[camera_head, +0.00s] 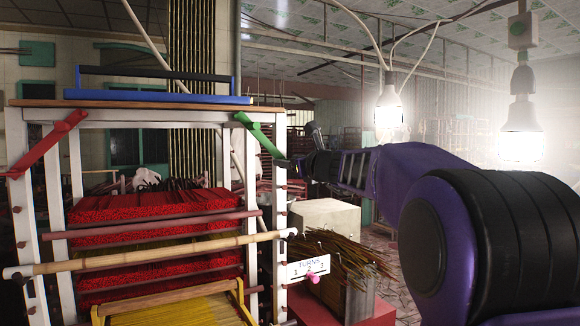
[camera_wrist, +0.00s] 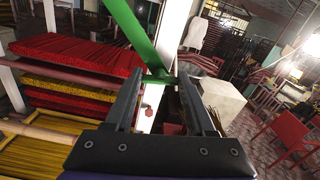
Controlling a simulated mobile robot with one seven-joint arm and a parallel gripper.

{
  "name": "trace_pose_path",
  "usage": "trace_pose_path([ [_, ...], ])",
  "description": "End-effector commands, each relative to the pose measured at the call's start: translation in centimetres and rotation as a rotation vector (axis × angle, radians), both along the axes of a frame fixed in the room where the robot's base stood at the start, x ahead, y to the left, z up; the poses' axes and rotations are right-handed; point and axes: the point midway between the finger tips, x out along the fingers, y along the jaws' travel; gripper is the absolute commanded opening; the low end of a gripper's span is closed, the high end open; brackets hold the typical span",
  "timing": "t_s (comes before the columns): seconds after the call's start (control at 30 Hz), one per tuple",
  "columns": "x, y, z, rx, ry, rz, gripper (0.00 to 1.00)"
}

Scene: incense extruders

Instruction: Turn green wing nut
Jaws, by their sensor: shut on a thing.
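The green wing nut (camera_head: 260,136) is a long flat bar on the upper right post of the white frame. It slants from upper left down to lower right. My gripper (camera_head: 290,166) reaches in from the right and is at the bar's lower end. In the wrist view the green wing nut (camera_wrist: 134,34) runs down to between the fingertips of my gripper (camera_wrist: 161,82), which is shut on that end. The fingers partly hide the contact.
A red bar (camera_head: 46,144) slants on the left post. A pale block (camera_head: 325,216) stands behind.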

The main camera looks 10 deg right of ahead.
Motion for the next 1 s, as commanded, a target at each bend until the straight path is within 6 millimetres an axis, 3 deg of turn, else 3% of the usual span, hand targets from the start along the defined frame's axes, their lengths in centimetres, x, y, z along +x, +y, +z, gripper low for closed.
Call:
trace_pose_path([
  [1.0,-0.06,0.19,-0.36,-0.907,-0.298,-0.001,0.00],
])
